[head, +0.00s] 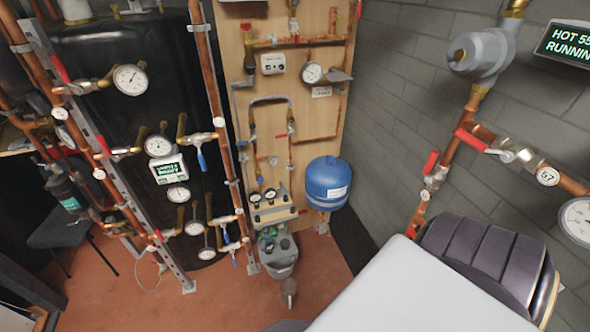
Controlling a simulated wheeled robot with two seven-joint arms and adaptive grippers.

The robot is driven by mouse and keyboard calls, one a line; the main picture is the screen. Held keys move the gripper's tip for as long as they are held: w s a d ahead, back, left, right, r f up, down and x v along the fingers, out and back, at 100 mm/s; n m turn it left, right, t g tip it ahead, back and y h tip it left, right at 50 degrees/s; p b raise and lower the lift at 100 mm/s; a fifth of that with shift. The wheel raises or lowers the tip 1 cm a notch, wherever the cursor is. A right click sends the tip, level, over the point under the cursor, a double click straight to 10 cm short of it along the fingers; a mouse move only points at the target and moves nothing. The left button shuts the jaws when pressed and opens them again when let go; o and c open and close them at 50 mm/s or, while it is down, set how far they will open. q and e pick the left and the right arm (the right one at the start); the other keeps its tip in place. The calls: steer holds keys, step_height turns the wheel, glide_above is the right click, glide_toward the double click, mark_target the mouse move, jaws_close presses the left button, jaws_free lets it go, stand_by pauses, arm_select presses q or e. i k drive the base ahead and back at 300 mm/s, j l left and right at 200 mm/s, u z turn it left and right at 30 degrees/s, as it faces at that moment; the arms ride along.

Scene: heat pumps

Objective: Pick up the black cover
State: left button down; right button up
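A dark ribbed, rounded piece (485,255) with a brass-coloured rim is at the lower right, below the copper pipes on the grey wall. It is the only thing in view that looks like a black cover, but I cannot tell for sure that it is one. A white flat surface at the bottom hides part of it. Neither of my grippers shows in the head view.
Copper pipes with red-handled valves (482,140) run along the right wall, beside a gauge (577,220). A wooden board (300,100) carries piping and a blue tank (328,183). A large black tank (120,60) stands left. Reddish floor (215,295) lies open in front.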

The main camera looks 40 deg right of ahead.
mark_target(285, 243)
steer(key=z, duration=1.25)
